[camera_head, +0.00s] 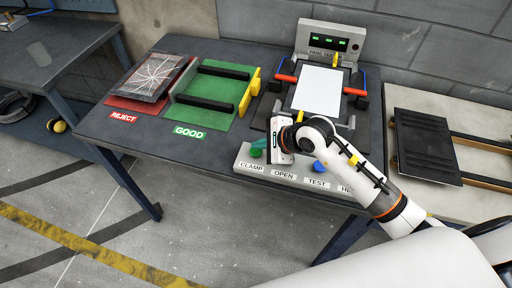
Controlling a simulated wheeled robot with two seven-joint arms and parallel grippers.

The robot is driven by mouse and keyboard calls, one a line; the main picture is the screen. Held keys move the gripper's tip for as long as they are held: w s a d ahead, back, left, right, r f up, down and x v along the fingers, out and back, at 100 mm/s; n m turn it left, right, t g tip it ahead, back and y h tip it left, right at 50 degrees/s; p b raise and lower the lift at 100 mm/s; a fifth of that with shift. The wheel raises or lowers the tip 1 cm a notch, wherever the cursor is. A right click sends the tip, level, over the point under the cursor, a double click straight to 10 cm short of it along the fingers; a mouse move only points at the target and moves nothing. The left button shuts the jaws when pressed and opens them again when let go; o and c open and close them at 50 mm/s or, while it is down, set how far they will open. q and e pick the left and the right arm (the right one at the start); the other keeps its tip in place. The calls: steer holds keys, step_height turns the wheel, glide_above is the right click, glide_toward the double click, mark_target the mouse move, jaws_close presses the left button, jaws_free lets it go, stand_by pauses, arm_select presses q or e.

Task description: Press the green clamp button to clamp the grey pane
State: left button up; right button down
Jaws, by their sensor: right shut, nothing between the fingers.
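The green clamp button (256,151) sits on the pale control panel (244,163) above the CLAMP label, partly covered by my gripper. My right gripper (271,150) is shut and empty, just right of the green button and low over the panel. I cannot tell whether it touches the button. The light grey pane (318,88) lies flat in the pane tester (331,40), between the red-and-blue clamp parts (286,78) at its sides. My left gripper is out of view.
A blue button (319,166) is right of my gripper, near the TEST label. A green GOOD rack (190,116) and a red REJECT tray (122,103) with a cracked pane (155,77) stand left. A dark panel (425,146) lies on the right-hand bench.

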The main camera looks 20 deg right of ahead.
mark_target(260, 153)
steer(key=shift+r, duration=0.3)
steer(key=shift+r+p, duration=1.6)
steer(key=shift+r, duration=0.9)
